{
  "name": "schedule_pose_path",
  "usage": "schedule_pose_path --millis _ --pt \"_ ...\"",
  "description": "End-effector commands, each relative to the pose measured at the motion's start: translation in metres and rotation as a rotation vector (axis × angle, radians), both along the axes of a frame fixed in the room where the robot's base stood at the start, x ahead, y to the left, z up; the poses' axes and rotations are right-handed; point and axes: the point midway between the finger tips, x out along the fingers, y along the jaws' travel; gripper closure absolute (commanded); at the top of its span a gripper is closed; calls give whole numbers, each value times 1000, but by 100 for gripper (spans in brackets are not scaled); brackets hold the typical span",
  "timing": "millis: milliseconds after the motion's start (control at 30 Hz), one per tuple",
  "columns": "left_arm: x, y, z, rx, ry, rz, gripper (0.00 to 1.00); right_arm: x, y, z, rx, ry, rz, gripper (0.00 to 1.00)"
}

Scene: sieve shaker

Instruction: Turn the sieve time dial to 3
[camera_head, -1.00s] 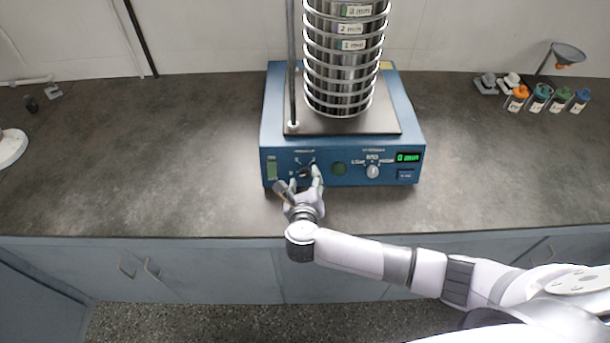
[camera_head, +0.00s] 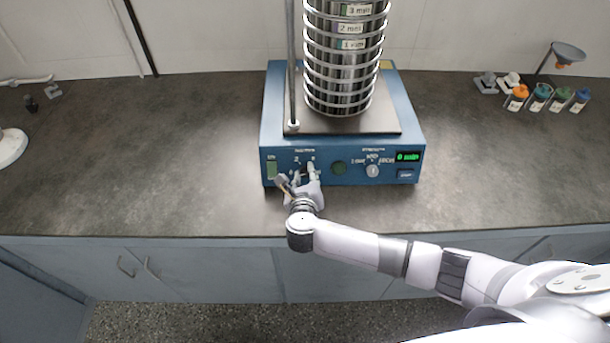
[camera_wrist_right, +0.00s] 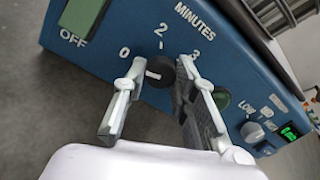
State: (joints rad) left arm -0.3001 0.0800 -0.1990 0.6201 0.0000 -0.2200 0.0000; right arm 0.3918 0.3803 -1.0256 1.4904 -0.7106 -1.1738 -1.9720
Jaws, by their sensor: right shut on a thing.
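The blue sieve shaker (camera_head: 340,175) stands on the counter, with the time dial on the left of its front panel. In the right wrist view the dial is a black round knob (camera_wrist_right: 163,72) with a short white mark on its left side. The printed 0 lies to its upper left, 2 above and 3 to its right, under the word MINUTES. My right gripper (camera_head: 305,174) is at the dial. In the right wrist view its fingers (camera_wrist_right: 158,85) are on either side of the knob, shut on it. My left gripper is not in view.
A steel sieve stack (camera_head: 342,65) rises from the shaker beside a vertical rod. A green button (camera_head: 339,168), a second knob (camera_head: 373,171) and a green display (camera_head: 407,157) are right of the dial. Several bottles (camera_head: 538,98) stand at the far right. The counter's left side is largely clear.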

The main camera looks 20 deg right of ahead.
Motion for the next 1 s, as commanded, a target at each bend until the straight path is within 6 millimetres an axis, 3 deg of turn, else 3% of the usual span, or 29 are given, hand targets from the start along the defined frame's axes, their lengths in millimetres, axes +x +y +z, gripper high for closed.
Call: schedule_pose_path --millis 267,633,1000 --pt "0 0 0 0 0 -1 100 0 0 0 0 0 1 100" --pt "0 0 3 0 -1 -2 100 0 0 1 52 -15 -20 100" --pt "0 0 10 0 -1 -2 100 0 0 1 304 -86 -117 100"
